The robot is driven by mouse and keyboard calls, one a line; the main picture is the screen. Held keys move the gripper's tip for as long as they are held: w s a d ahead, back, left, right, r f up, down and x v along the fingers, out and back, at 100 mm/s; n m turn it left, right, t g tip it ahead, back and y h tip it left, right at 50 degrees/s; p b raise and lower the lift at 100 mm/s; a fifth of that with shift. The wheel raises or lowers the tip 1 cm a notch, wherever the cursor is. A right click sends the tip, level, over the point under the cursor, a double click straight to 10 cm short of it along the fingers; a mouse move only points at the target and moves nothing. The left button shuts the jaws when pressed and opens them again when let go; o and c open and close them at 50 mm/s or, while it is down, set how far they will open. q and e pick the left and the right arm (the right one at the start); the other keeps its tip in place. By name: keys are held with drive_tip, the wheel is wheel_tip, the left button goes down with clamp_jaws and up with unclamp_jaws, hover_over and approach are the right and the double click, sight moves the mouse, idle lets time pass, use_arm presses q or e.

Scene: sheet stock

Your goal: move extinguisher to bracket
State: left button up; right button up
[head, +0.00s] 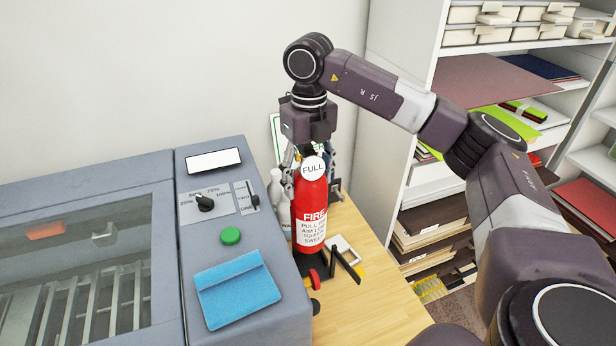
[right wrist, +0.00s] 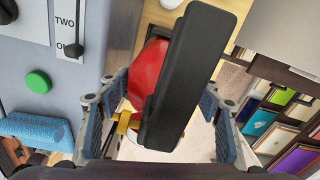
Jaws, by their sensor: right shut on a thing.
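The red fire extinguisher (head: 309,205) is upright above the wooden table, with a round "FULL" tag near its top and a white instruction label. My right gripper (head: 312,172) comes down over its top and is shut on it. In the right wrist view the fingers (right wrist: 160,120) flank the red body (right wrist: 150,75); the black handle (right wrist: 190,75) and a yellow part lie between them. A black piece with red parts (head: 316,278), which looks like the bracket, is at the extinguisher's foot. I cannot tell whether the extinguisher rests in it. My left gripper is out of view.
A grey machine with a green button (head: 231,236) and a blue cloth (head: 237,289) stands close on the left. Pale bottles (head: 276,190) stand behind the extinguisher. A white shelf unit (head: 405,120) with sheets is at the right. The table's front (head: 365,315) is clear.

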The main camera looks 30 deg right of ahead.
drive_tip(key=shift+w+f+b, duration=0.1)
drive_tip(key=shift+f+b, duration=1.55)
drive_tip(key=shift+f, duration=0.9)
drive_tip(key=shift+f+b, duration=0.3)
drive_tip(key=shift+b, duration=0.05)
drive_tip(key=shift+f, duration=0.1)
drive_tip(key=shift+f+b, duration=0.5)
drive_tip(key=shift+f, duration=0.25)
drive_tip(key=shift+f+b, duration=1.2)
drive_tip(key=shift+f, duration=0.5)
